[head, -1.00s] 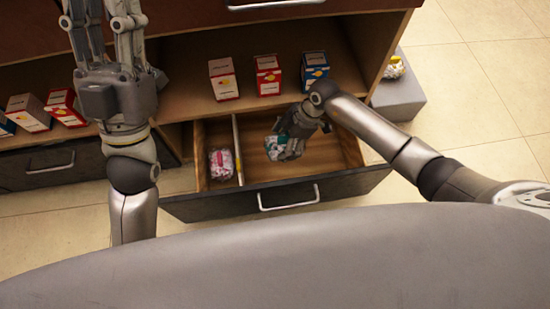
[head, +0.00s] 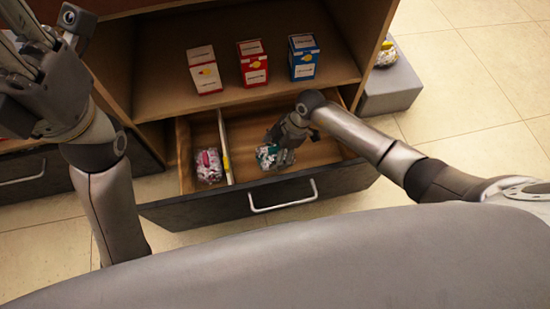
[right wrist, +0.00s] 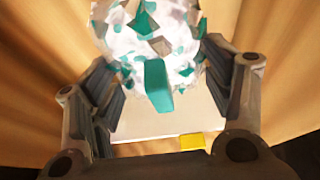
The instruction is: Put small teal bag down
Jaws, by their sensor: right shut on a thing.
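The small teal bag (head: 267,155) is a clear bag of white and teal pieces. It is in the right compartment of the open drawer (head: 322,152), and I cannot tell whether it touches the floor. My right gripper (head: 283,147) is shut on it from above and hides part of it. In the right wrist view the bag (right wrist: 150,45), with a teal tag, sits between the fingers (right wrist: 162,90). My left gripper (head: 45,50) is raised at the upper left, empty, its fingers spread and partly cut off by the picture edge.
A divider (head: 224,150) separates a narrow left compartment holding a pink-tagged bag (head: 209,166). A white (head: 204,72), a red (head: 252,63) and a blue box (head: 303,57) stand on the shelf above. A grey block (head: 390,85) with a yellow-tagged bag (head: 387,54) stands to the right.

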